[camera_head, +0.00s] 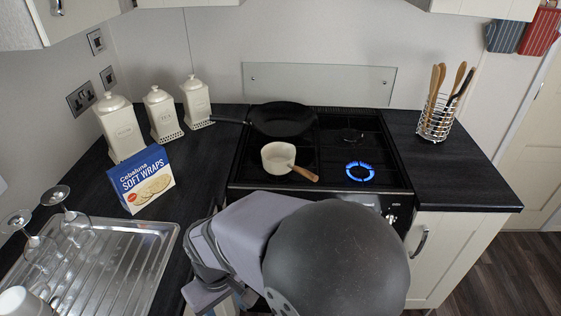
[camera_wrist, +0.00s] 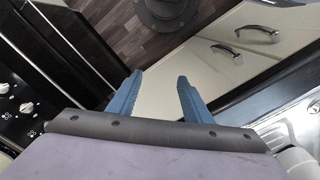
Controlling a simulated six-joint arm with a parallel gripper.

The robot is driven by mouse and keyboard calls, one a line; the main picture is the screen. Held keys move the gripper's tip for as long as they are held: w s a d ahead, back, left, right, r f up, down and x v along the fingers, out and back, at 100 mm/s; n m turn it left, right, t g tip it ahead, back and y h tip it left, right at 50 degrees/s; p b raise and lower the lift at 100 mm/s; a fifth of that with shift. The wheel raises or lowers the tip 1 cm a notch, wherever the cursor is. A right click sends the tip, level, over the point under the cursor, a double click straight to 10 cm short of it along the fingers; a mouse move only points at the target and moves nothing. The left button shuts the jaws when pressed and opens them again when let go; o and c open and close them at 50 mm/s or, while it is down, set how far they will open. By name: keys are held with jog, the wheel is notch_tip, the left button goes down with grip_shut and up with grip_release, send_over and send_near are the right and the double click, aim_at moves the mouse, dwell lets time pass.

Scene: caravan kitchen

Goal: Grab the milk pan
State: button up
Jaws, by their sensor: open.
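The milk pan (camera_head: 278,157) is small and cream-coloured with a wooden handle (camera_head: 304,173) pointing to the front right. It stands on the front left part of the black hob, in the head view. My gripper's blue fingers (camera_wrist: 159,90) show in the wrist view, apart and with nothing between them. They point down towards the floor and cupboard fronts. In the head view my arm is in front of the hob, and the fingers are hidden there. The milk pan is not in the wrist view.
A black frying pan (camera_head: 282,119) sits behind the milk pan. A lit blue burner (camera_head: 360,171) is to its right. A soft wraps box (camera_head: 142,180), canisters (camera_head: 160,112) and wine glasses (camera_head: 73,222) stand left. A utensil holder (camera_head: 437,118) stands right.

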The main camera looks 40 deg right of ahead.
dwell(0.4)
jog(key=shift+c, duration=1.1)
